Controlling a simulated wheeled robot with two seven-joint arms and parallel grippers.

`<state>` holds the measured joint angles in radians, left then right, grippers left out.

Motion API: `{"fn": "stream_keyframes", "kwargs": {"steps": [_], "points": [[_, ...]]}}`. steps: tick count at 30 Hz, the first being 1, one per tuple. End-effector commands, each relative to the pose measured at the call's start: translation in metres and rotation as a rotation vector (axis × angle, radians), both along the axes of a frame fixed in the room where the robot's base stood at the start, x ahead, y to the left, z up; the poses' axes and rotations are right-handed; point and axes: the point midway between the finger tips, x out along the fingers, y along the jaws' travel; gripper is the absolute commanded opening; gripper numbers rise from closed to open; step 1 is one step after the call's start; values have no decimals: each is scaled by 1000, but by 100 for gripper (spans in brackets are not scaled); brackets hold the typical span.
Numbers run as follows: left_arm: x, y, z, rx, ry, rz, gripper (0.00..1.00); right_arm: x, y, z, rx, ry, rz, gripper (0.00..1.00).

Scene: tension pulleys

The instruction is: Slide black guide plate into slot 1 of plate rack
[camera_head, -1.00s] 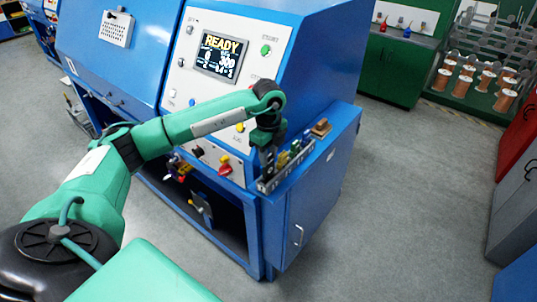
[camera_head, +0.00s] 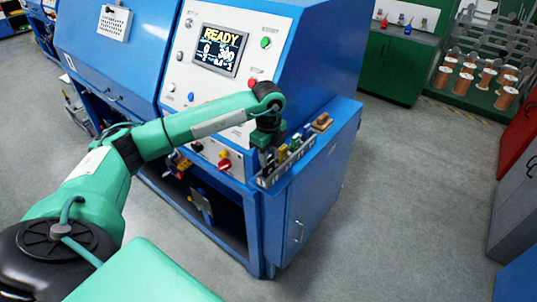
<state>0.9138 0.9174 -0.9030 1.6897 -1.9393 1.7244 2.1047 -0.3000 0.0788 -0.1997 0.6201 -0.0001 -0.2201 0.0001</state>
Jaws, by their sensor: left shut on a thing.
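My left gripper (camera_head: 267,153) is over the near left end of the grey plate rack (camera_head: 265,183) on the blue side cabinet. It is shut on the black guide plate (camera_head: 268,164), which shows only as a small dark upright piece below the jaws, at the rack's near-end slot. I cannot tell how deep it sits in the slot. My right gripper is not in view.
The blue machine's panel, with a READY screen (camera_head: 217,49), knobs and buttons, rises close behind the arm. A brown block (camera_head: 321,122) lies on the cabinet top (camera_head: 343,117) beyond the rack.

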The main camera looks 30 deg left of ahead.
Motion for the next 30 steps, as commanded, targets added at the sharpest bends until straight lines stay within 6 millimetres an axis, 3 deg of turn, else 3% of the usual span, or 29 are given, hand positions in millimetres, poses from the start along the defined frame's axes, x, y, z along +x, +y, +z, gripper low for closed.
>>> {"fn": "stream_keyframes", "kwargs": {"steps": [23, 24, 27, 30], "points": [[0, 0, -13, 0, 0, 0, 7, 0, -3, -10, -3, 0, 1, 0], [0, 0, -12, 0, 0, 0, 34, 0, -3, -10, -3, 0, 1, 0], [0, 0, -12, 0, 0, 0, 54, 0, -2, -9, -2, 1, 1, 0], [0, 0, -12, 0, 0, 0, 56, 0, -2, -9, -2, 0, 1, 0]]}}
